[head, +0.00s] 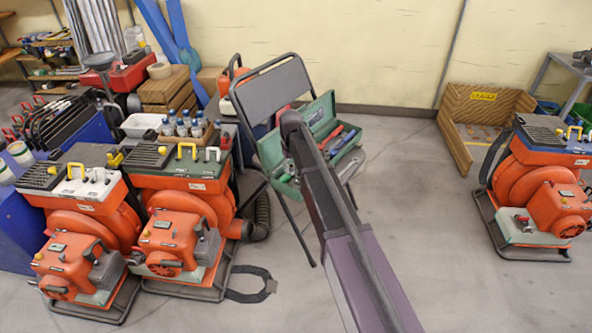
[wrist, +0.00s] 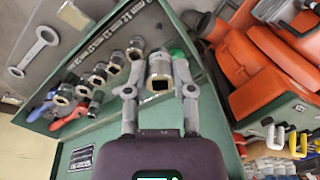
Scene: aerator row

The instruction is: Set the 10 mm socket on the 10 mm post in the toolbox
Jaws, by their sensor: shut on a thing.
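The green toolbox (head: 286,188) stands open on a folding chair in the head view; its green wall also shows in the wrist view (wrist: 62,60). In the wrist view my gripper (wrist: 158,82) is shut on a shiny metal socket (wrist: 160,68), held between the two fingers with its square drive hole facing the camera. Other chrome sockets (wrist: 116,62) stand in a row in the toolbox, left of the held one, beside a strip with white size numbers (wrist: 108,38). I cannot read the size on the held socket, and I cannot make out the 10 mm post. My arm hides the gripper in the head view.
Blue and red handled tools (wrist: 45,108) lie past the row of sockets. The black chair (head: 270,90) holds the toolbox. Orange machines (head: 180,210) stand left, another (head: 545,180) at right, and a wooden crate (head: 460,140) behind it.

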